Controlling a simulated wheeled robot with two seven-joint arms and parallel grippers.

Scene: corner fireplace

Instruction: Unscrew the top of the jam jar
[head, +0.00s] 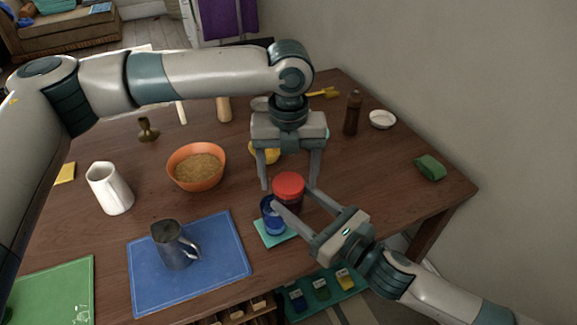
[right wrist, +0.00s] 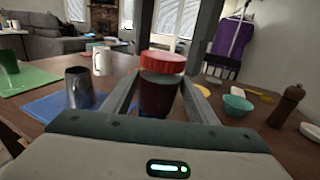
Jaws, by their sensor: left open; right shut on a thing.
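The jam jar (head: 287,204) stands upright on the wooden table, dark with a red lid (head: 289,184) on top. In the right wrist view the jar (right wrist: 157,99) stands between my right fingers, with the red lid (right wrist: 163,61) above them. My right gripper (head: 296,211) comes in from the lower right and is shut on the jar's body. My left gripper (head: 289,188) points down from above, open, with its fingers on either side of the lid and apart from it. Whether the lid is loose cannot be told.
A blue cup (head: 270,217) on a teal coaster (head: 270,238) stands close beside the jar. An orange bowl (head: 193,184), white pitcher (head: 104,190) and metal mug (head: 172,248) on a blue mat (head: 218,278) are to the left.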

